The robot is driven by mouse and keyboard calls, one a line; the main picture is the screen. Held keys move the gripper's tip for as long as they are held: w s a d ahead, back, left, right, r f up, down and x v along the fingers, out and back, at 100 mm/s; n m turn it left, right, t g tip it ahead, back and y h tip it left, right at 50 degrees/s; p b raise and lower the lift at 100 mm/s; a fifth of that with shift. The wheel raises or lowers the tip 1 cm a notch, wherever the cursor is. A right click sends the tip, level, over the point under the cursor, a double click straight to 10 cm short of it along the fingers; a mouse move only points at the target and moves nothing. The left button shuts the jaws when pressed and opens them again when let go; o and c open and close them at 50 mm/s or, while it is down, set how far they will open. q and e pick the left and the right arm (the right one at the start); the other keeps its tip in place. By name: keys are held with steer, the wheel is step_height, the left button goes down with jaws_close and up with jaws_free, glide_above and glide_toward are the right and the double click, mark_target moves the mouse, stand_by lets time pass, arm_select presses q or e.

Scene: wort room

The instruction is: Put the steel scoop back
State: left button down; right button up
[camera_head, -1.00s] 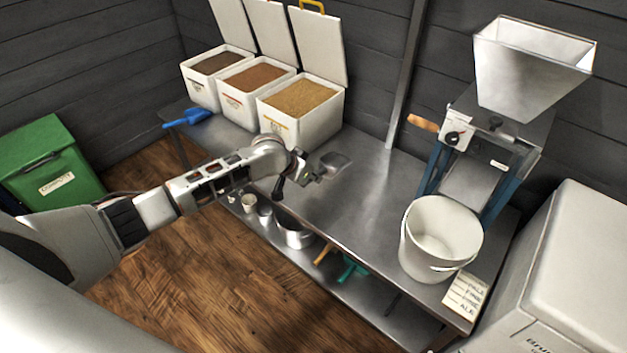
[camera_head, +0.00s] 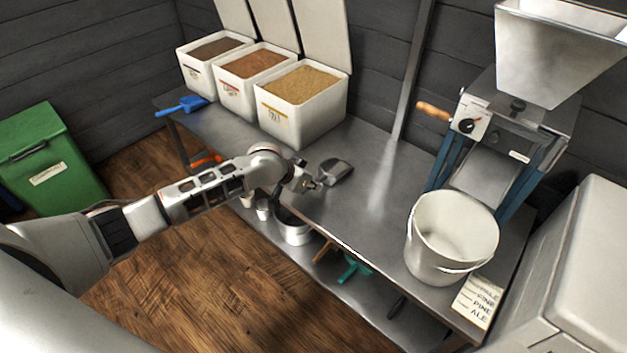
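The steel scoop (camera_head: 337,171) is at the tip of my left gripper (camera_head: 314,184), over the front part of the steel table (camera_head: 378,212). Its grey pan points up and right in the head view. My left gripper appears shut on its handle end, which the fingers mostly hide. The scoop is at or very close to the tabletop; I cannot tell whether it touches. My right gripper is not in view.
Three open white bins of grain (camera_head: 299,115) and a blue scoop (camera_head: 184,106) stand at the back left. A white bucket (camera_head: 435,262) stands before the mill (camera_head: 490,160) at right. A pot (camera_head: 294,232) is on the lower shelf. The table's middle is clear.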

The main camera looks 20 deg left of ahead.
arm_select(q)
steer(key=c, duration=1.9)
jaws_free()
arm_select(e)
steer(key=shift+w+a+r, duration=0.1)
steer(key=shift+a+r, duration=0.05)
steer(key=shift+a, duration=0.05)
arm_select(q)
steer(key=shift+f, duration=0.1)
